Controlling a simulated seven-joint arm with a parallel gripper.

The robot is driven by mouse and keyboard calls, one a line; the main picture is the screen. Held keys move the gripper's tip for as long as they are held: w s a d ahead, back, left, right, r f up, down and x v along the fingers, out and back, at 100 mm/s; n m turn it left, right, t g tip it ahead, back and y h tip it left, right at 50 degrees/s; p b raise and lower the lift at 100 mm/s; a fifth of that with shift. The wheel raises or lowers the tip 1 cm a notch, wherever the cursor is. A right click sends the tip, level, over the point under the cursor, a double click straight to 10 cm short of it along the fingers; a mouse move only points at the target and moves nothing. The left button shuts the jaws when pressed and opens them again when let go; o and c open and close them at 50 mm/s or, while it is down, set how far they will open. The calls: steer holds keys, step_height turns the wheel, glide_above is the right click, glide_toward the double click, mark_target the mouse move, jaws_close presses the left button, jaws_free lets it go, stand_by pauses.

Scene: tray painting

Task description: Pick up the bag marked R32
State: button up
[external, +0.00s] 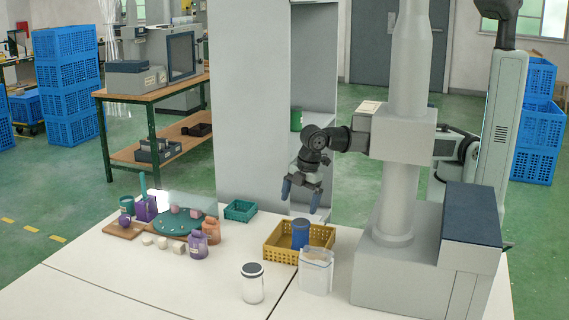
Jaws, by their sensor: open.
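My gripper (301,196) hangs above the table near the pale cabinet, its two blue fingers pointing down and apart with nothing between them. A pale, translucent upright container that looks like a bag (316,273) stands on the white table in front of the yellow crate, below my gripper and nearer the camera. No R32 mark can be read on it or anywhere else, so I cannot tell if it is the bag named.
A yellow crate (271,251) holds a blue canister (300,234). A teal basket (240,210) and a round teal tray (172,230) with small items and bottles lie left. The front-left table is clear.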

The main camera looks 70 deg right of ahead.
mark_target(315, 262)
steer(key=s+a+n+h, duration=0.1)
steer(key=s+a+n, duration=0.6)
steer(key=a+n, duration=0.3)
steer(key=s+a+n, duration=0.6)
steer(key=a+n, duration=0.3)
steer(key=a, duration=0.3)
steer(key=shift+w+d+f, duration=0.1)
steer(key=shift+w+f, duration=0.15)
steer(key=shift+f, duration=1.35)
steer(key=shift+w+f, duration=0.2)
steer(key=shift+f, duration=1.35)
steer(key=c, duration=1)
